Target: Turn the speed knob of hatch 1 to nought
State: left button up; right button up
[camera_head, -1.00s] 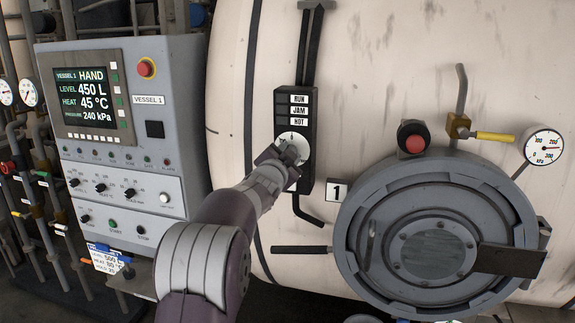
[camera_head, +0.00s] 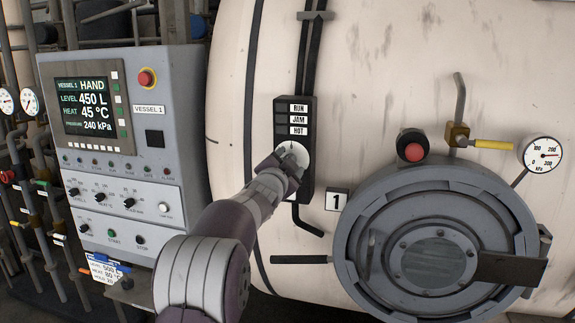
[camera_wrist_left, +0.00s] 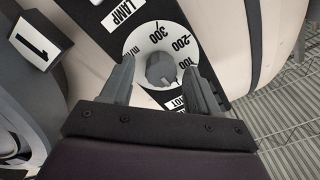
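The speed knob (camera_wrist_left: 160,69) is a grey round knob on a white dial (camera_wrist_left: 134,48) marked 100, 200, 300 and m/min. In the head view the dial (camera_head: 297,148) sits on the black box (camera_head: 308,170) left of hatch 1 (camera_head: 372,205). My left gripper (camera_wrist_left: 160,82) has its two fingers apart, one on each side of the knob, with visible gaps in the wrist view. In the head view my left gripper (camera_head: 283,163) covers the dial's lower left. I cannot make out where the knob points. My right gripper is not in view.
A number plate 1 (camera_head: 337,200) is right of the box, and a black bar (camera_head: 301,259) reaches left from the hatch. A red button (camera_head: 413,151) and gauge (camera_head: 542,150) are above the hatch. The grey control panel (camera_head: 190,120) stands at left.

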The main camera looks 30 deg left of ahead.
pick_arm(q)
jog(key=shift+s, duration=0.1)
jog(key=b+v, duration=0.4)
jog(key=v, duration=0.8)
jog(key=shift+s+d, duration=0.15)
jog(key=shift+s, duration=0.1)
jog(key=s+d+f+n+g, duration=0.1)
jog(key=s+f+n+g, duration=0.25)
jog(key=f, duration=0.65)
jog(key=s+d+f+n+g, duration=0.1)
jog(key=s+f+n+g, duration=0.3)
jog(key=f, duration=0.6)
jog(key=s+d+f+m+g+h, duration=0.1)
jog(key=s+d+f+g+h, duration=0.3)
jog(key=s+d+f+g, duration=0.4)
jog(key=s+d+f, duration=0.7)
jog(key=d, duration=0.1)
jog(key=shift+s+d+f+g, duration=0.2)
jog(key=shift+s+f+g, duration=0.05)
jog(key=shift+f+g, duration=0.1)
